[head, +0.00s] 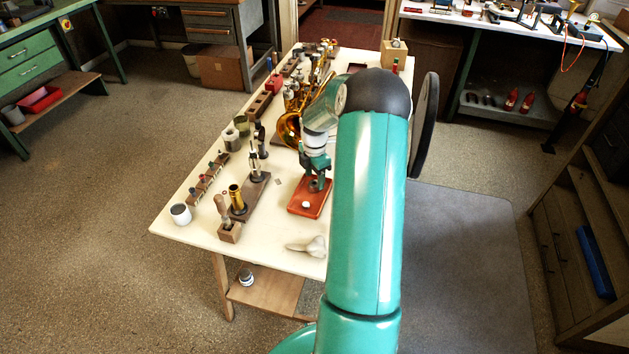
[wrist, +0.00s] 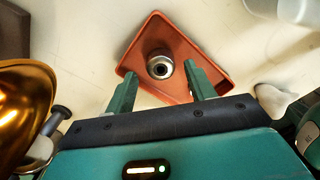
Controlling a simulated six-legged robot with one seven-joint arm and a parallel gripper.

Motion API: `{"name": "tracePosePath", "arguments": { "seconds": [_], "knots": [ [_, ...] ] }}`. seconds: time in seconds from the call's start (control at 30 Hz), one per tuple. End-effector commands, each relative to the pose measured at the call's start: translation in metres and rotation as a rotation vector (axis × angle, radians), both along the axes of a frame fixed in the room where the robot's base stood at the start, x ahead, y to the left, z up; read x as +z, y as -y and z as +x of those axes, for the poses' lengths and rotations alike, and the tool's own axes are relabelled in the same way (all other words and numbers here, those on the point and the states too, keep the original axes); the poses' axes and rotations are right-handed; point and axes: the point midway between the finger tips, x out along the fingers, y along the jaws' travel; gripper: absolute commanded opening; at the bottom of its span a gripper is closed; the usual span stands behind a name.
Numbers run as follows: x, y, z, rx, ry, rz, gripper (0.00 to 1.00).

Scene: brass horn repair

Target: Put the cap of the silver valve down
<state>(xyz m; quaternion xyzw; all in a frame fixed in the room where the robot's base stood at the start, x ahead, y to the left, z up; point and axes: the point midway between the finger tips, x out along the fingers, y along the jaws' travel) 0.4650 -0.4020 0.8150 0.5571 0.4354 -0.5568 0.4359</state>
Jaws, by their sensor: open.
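My gripper (head: 316,176) is low over a red-orange tray (head: 296,208) on the bench. In the wrist view its two green fingers (wrist: 161,82) are apart, one on each side of a small round silver-and-dark cap (wrist: 160,64). The cap rests on the tray (wrist: 180,42) with its round end facing up, and gaps show between it and the fingers. In the head view a dark piece (head: 315,186) shows under the fingers. A white round piece (head: 305,205) lies in the near part of the tray. A slim silver piece (head: 254,158), perhaps the valve, stands left of the tray.
A wooden block with a brass cylinder (head: 237,199) stands left of the tray. The brass horn (head: 289,130) lies behind it and shows close at the left in the wrist view (wrist: 22,105). A pale cloth-like piece (head: 308,246) lies nearer. A white jar (head: 180,214) stands at the left edge.

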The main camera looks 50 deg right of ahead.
Motion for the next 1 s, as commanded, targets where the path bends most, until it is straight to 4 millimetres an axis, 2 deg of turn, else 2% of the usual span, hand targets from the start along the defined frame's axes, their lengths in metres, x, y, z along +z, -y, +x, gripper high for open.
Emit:
{"name": "tracePosePath", "arguments": {
  "seconds": [0.2, 0.4, 0.5, 0.73, 0.87, 0.97, 1.0],
  "knots": [
    [0.050, 0.001, 0.000, 0.000, 0.002, -0.004, 0.55],
    [0.085, 0.000, 0.000, -0.001, 0.002, -0.003, 0.55],
    [0.093, 0.000, 0.000, 0.000, 0.001, -0.001, 0.55],
    [0.099, -0.003, 0.001, -0.003, 0.000, -0.002, 0.55],
    [0.120, -0.025, 0.007, -0.043, 0.008, -0.028, 0.55],
    [0.149, -0.061, 0.013, -0.118, 0.023, -0.064, 0.55],
    [0.163, -0.079, 0.014, -0.158, 0.035, -0.081, 0.55]
  ]
}}
